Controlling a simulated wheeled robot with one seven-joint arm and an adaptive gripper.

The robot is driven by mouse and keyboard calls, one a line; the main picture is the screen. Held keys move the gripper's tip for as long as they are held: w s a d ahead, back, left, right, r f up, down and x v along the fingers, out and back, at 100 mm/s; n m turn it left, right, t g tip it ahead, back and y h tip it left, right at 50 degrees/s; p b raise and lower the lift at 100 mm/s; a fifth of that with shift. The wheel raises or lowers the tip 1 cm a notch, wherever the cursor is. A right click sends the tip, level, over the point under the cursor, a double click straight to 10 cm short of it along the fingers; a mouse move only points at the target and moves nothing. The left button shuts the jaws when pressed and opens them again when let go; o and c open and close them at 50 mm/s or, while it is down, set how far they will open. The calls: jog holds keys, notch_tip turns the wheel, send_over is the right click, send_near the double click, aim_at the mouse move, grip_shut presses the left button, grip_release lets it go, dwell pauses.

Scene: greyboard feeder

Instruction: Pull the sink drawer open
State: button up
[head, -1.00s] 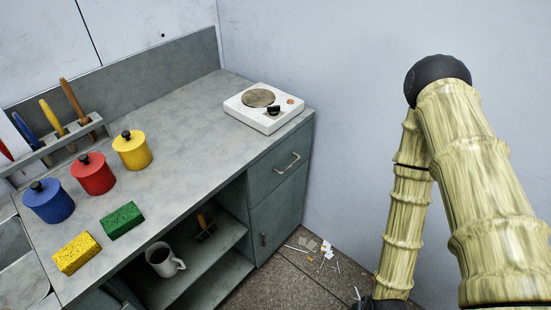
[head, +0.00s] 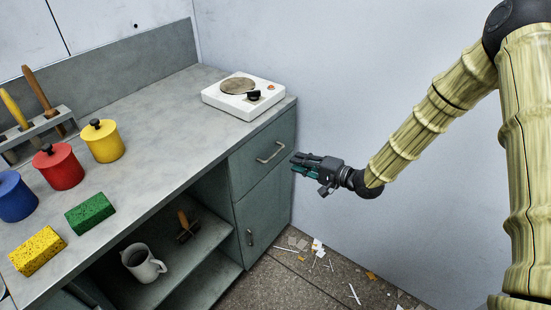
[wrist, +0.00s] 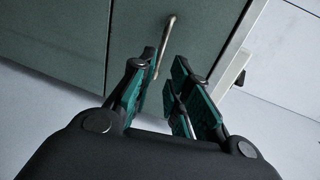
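The sink drawer (head: 262,160) is the grey-green front at the top right end of the counter, and it looks shut. Its pale metal bar handle (head: 271,152) is in plain view. In the wrist view the handle (wrist: 165,46) shows upright in the picture, ahead of and roughly between the fingers. My gripper (head: 297,164) is just right of the drawer front in the head view, fingers pointing left. The wrist view shows my gripper (wrist: 160,88) open, its green pads apart with nothing held. I cannot tell the exact gap to the handle.
A cupboard door (head: 264,220) is below the drawer. A white hot plate (head: 243,95) stands on the counter above. A mug (head: 142,262) and a brush (head: 187,226) are on the open shelf. Litter (head: 317,250) lies on the floor by the wall.

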aim_at(275, 154)
jog(key=x, duration=1)
jog(key=shift+w+a, duration=0.25)
jog(key=shift+a, duration=0.05)
grip_shut()
